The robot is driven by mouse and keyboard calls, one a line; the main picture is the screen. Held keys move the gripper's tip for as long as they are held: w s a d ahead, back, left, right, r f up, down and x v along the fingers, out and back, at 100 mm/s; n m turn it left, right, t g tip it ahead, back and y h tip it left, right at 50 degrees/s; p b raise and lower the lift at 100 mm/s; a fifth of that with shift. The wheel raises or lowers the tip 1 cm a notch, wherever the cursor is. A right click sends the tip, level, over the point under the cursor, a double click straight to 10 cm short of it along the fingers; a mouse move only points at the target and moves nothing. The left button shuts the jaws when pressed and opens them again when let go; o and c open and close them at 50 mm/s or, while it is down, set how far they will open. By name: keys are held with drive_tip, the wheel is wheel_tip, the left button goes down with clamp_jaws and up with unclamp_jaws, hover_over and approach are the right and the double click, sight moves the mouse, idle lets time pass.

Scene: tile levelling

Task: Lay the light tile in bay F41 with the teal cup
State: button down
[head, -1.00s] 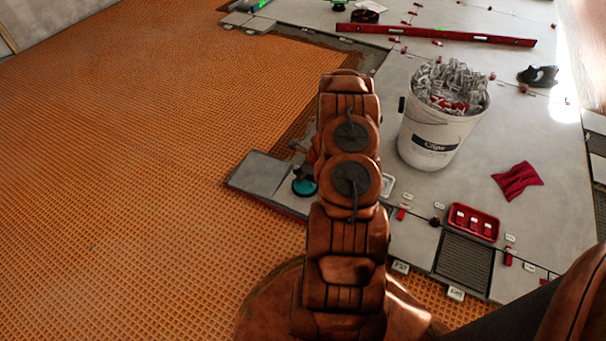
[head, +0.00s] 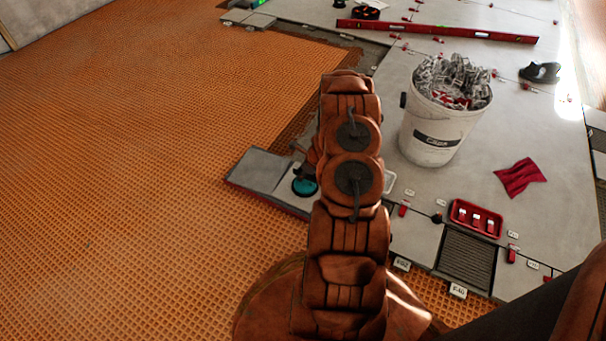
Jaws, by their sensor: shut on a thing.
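The teal cup (head: 305,187) sits on a grey tile (head: 256,171) at the edge of the orange floor, left of my arm. The tile has a reddish front edge. I cannot tell whether it is lifted or resting. My gripper (head: 301,172) is at the cup, shut on it, and mostly hidden behind my arm. The fingertips are not clear. Bay F41 cannot be picked out, as the small white labels (head: 457,291) are too small to read surely.
A white bucket of clips (head: 436,135) stands on the laid tiles right of my arm. A red tray (head: 476,217), a red cloth (head: 519,178), a dark grate (head: 466,259) and a red level (head: 437,32) lie around it. The orange floor (head: 130,150) at left is clear.

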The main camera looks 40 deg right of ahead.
idle(0.3)
drive_tip(key=c, duration=0.9)
unclamp_jaws()
drive_tip(key=shift+c, duration=0.2)
drive_tip(key=shift+v, duration=6)
